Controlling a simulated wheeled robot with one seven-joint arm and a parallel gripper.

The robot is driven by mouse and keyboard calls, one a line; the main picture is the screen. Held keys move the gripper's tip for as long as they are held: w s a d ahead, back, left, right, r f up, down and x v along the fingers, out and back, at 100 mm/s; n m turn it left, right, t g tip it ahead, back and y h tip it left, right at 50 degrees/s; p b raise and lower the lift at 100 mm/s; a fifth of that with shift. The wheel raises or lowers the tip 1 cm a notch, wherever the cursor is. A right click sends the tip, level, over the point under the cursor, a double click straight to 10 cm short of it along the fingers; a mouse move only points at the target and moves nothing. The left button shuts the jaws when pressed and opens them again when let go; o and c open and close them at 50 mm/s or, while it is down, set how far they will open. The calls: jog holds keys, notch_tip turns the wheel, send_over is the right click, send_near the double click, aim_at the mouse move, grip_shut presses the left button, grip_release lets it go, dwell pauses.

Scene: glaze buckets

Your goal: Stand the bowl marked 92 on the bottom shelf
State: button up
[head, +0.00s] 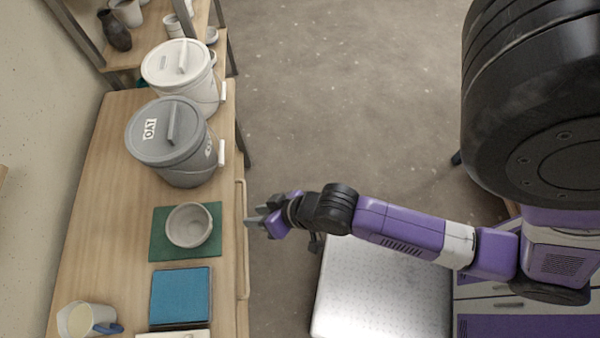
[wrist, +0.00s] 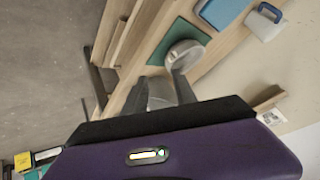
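A pale grey bowl (head: 189,225) stands upright on a green mat (head: 158,245) on the wooden table; no number can be read on it. The bowl also shows in the wrist view (wrist: 185,53), just beyond the fingertips. My gripper (head: 256,218) is beside the table's right edge, to the right of the bowl and apart from it. Its two fingers are spread in the wrist view (wrist: 158,88), with no bowl between them. A wooden shelf unit (head: 130,52) holding pots stands at the upper left; which board is its bottom shelf cannot be told.
A grey lidded bucket (head: 180,160) and a white lidded bucket (head: 190,75) stand behind the bowl. A blue slab (head: 181,295) and a cream jug (head: 80,320) are in front. A rail (head: 241,240) runs along the table edge. Open floor (head: 350,90) lies right.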

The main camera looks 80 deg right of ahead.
jog(key=s+a+r+n+t, duration=0.1)
jog(key=s+r+n+t, duration=0.2)
jog(key=s+r, duration=0.4)
jog(key=shift+a+r, duration=0.4)
jog(key=shift+r, duration=0.5)
jog(key=shift+o, duration=0.8)
jog(key=s+a+r+n+t, duration=0.1)
jog(key=s+r+n+t, duration=0.2)
jog(key=r, duration=0.8)
jog(key=shift+s+a, duration=0.4)
jog(key=shift+s, duration=0.15)
